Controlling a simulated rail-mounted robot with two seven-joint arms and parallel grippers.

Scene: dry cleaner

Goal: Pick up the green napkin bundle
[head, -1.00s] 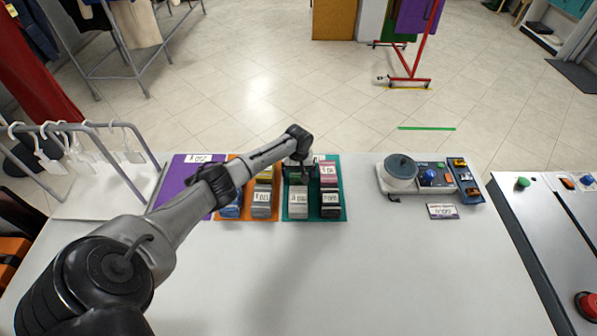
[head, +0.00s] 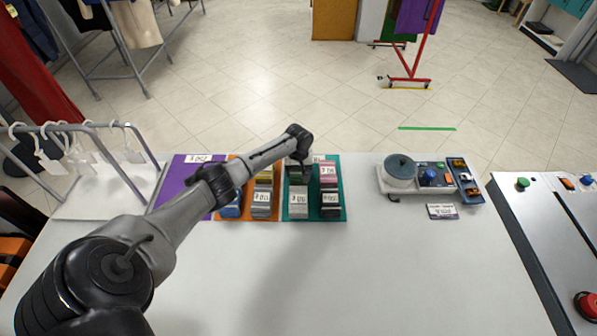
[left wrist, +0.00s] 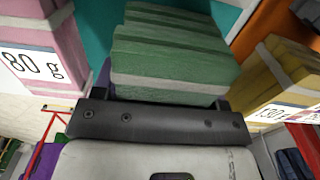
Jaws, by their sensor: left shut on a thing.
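The green napkin bundle (left wrist: 172,62) fills the upper middle of the left wrist view, with a pale band around it. My left gripper (head: 298,174) is over the back-left part of the teal mat (head: 343,209) and is shut on this bundle. In the left wrist view, dark finger parts show at both sides of the bundle. My right gripper is not in view.
A pink bundle (head: 328,171), a dark bundle (head: 330,205) and a grey bundle (head: 298,204) stand on the teal mat. An orange mat (head: 219,216) with more bundles and a purple mat (head: 180,187) lie left. A scale (head: 400,172) stands right. The front table is clear.

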